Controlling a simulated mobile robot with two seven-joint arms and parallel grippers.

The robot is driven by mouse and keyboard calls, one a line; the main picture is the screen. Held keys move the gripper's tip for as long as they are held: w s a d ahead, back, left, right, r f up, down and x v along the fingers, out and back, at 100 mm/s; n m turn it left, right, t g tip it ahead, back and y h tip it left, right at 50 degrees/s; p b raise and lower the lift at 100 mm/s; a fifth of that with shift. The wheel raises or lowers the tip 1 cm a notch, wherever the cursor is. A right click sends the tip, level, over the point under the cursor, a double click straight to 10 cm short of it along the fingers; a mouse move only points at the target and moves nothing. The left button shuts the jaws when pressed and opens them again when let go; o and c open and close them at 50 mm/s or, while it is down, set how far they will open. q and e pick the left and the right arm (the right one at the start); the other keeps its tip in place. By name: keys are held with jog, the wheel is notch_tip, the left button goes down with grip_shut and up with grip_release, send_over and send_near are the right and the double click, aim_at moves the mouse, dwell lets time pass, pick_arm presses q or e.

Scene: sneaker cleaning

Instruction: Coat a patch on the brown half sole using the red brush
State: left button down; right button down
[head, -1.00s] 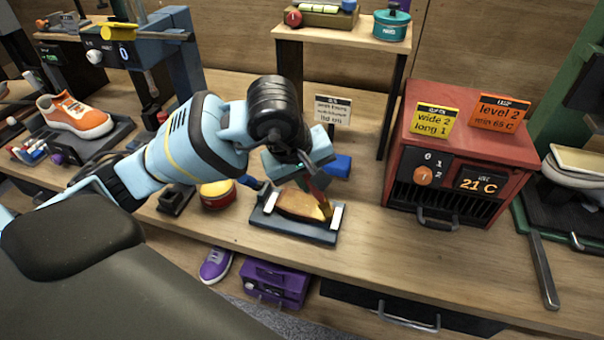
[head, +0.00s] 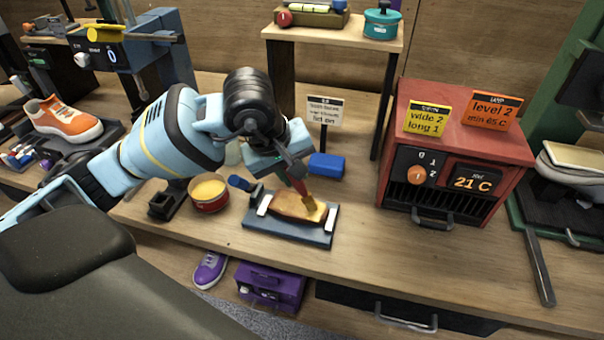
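The brown half sole (head: 288,205) lies in a dark grey holder (head: 290,234) with a light clip at each end. Its right end shows a yellowish coated area around the brush tip. My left gripper (head: 288,170) is above the sole, shut on the red brush (head: 300,187). The brush points down, and its bristles appear to touch the right part of the sole; exact contact is hard to tell. The fingertips are partly hidden by the gripper body. An open red tin (head: 209,193) with yellow contents stands left of the holder. My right gripper is not in view.
A blue block (head: 327,165) and a small sign (head: 325,111) stand behind the holder. A red oven (head: 450,150) reading 21 C is to the right. A dark stand (head: 168,204) is left of the tin. The bench between holder and oven is clear.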

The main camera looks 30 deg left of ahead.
pick_arm(q)
jog(key=shift+a, duration=0.25)
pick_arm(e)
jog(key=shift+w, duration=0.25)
pick_arm(q)
jog(key=a, duration=0.2)
jog(key=shift+s+a+b, duration=0.2)
jog(key=shift+a+b, duration=0.15)
jog(key=shift+a, duration=0.05)
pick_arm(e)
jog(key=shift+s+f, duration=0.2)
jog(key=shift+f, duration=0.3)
pick_arm(q)
jog(key=shift+f, duration=0.1)
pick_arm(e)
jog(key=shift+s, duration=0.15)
pick_arm(q)
jog(key=a+b, duration=0.1)
jog(key=a, duration=0.2)
jog(key=shift+s, duration=0.2)
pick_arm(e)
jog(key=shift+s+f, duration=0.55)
pick_arm(q)
jog(key=shift+a, duration=0.15)
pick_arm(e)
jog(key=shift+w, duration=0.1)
